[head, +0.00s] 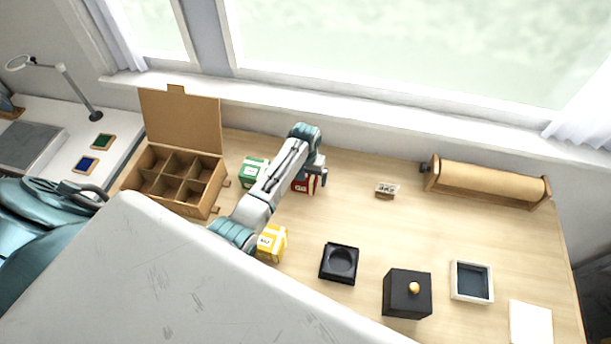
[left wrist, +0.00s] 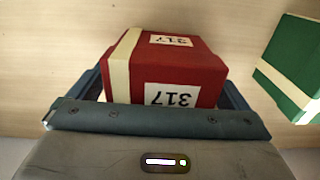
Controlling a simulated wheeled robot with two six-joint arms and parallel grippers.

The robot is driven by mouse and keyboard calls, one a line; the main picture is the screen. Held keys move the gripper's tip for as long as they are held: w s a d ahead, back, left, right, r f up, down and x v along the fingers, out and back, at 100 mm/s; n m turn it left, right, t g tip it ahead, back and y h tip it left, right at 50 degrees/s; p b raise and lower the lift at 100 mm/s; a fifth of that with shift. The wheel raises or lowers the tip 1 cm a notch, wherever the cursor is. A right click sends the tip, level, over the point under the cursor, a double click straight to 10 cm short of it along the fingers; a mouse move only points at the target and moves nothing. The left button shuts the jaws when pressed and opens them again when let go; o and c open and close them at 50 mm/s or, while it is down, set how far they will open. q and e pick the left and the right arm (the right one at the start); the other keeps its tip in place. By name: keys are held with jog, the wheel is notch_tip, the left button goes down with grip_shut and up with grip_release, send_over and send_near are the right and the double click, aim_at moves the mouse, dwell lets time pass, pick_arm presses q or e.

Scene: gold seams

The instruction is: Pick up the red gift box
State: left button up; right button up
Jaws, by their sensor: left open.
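The red gift box (head: 299,187) stands on the wooden table, partly hidden behind my left arm in the head view. In the left wrist view the red gift box (left wrist: 180,68) has a cream ribbon band and white labels reading 317. My left gripper (head: 316,181) is at the box. In the left wrist view my left gripper (left wrist: 166,88) is open, with one finger on either side of the box. The lower part of the box is hidden by the gripper body. I cannot tell whether the fingers touch it. My right gripper is not in view.
A green gift box (left wrist: 290,62) stands close beside the red one. A yellow gift box (head: 272,243) is nearer the front. An open divided carton (head: 211,199) is at the left. A small number sign (head: 386,190) and a paper roll (head: 490,180) stand to the right.

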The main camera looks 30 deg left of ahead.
pick_arm(q)
jog(key=c, duration=1.1)
jog(key=shift+c, duration=0.7)
jog(key=shift+r, duration=0.1)
